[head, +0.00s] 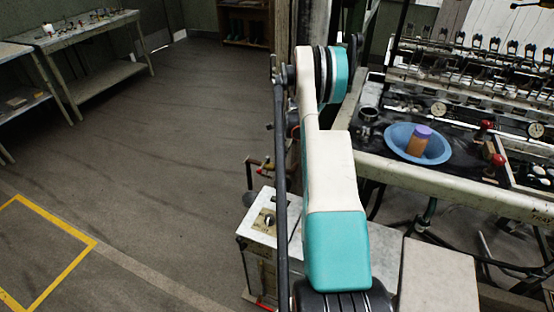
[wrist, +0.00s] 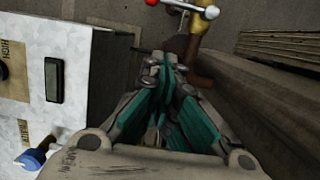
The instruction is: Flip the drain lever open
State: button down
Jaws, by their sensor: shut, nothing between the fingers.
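The drain lever (wrist: 182,5) is a pale rod with a red ball end at the top of the wrist view. It joins a yellow brass-coloured valve (wrist: 207,11) on a brown pipe. In the head view a red and yellow fitting (head: 265,169) shows beside my arm, low on the pipework. My gripper (wrist: 165,62) is shut and empty in the wrist view, its fingertips below the lever in the picture and apart from it. In the head view my arm hides the gripper.
Open floor (head: 160,150) lies to the left.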

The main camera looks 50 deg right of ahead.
jog(key=w+a+f+b, duration=0.1)
jog(key=w+f+b, duration=0.3)
jog(key=f, duration=0.5)
jog(key=shift+w+a, duration=0.3)
jog(key=shift+w, duration=0.55)
jog(key=shift+w+a, duration=0.1)
jog(key=shift+a, duration=0.05)
